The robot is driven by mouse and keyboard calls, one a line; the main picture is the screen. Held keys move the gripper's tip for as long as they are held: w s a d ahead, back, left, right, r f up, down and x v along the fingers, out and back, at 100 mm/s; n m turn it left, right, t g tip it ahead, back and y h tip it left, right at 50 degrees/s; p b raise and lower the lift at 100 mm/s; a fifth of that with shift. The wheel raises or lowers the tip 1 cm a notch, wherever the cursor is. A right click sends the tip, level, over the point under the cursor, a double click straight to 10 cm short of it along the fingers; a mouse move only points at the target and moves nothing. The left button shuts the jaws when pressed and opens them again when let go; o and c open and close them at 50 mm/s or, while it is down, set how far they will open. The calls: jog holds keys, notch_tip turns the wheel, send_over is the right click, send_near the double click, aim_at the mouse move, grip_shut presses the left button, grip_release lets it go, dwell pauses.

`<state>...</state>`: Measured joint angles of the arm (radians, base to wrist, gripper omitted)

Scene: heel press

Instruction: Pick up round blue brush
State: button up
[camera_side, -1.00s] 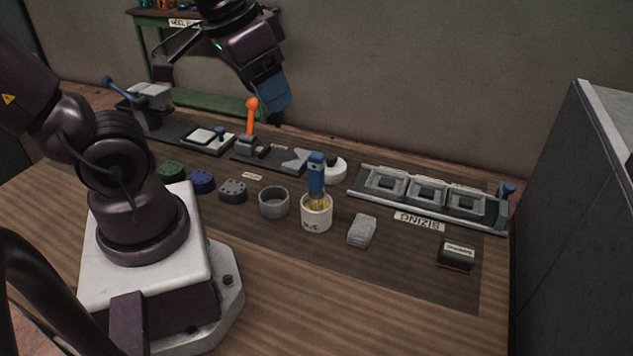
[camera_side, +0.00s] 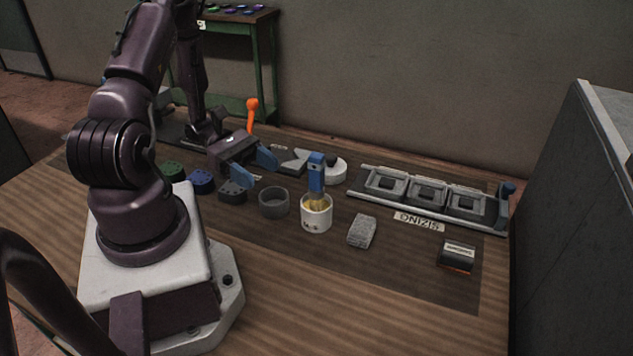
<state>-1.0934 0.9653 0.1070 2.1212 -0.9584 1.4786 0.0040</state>
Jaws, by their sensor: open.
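The blue brush (camera_side: 316,176) stands upright in a white cup (camera_side: 318,220) near the middle of the table. Its blue handle rises above the rim, and its yellowish bristles show at the cup's mouth. My gripper (camera_side: 261,172) is low over the table, to the left of the brush and clear of it. Its two blue fingers are apart with nothing between them, pointing right toward the brush's side of the table.
A grey ring-shaped cup (camera_side: 273,203) sits just left of the white cup. A grey block (camera_side: 361,232) lies to its right. A sizing rack (camera_side: 427,197) stands behind on the right, and a dark stamp-like block (camera_side: 457,256) lies at front right. An orange-handled lever (camera_side: 252,112) rises behind my gripper.

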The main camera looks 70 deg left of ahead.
aim_at(323, 168)
jog(key=w+a+n+t+y, duration=0.1)
jog(key=w+a+n+t, duration=0.2)
jog(key=t, duration=0.1)
jog(key=shift+t, duration=0.3)
jog(key=shift+s+d+r+x, duration=0.1)
jog(key=shift+r+x, duration=0.15)
jog(key=shift+x, duration=1.9)
jog(key=shift+s+d+r+x, duration=0.1)
jog(key=shift+r+x, duration=0.15)
jog(key=shift+x, duration=1.9)
jog(key=shift+s+d+r+x, duration=0.1)
jog(key=shift+r+x, duration=0.15)
jog(key=shift+x, duration=1.9)
jog(key=c, duration=1)
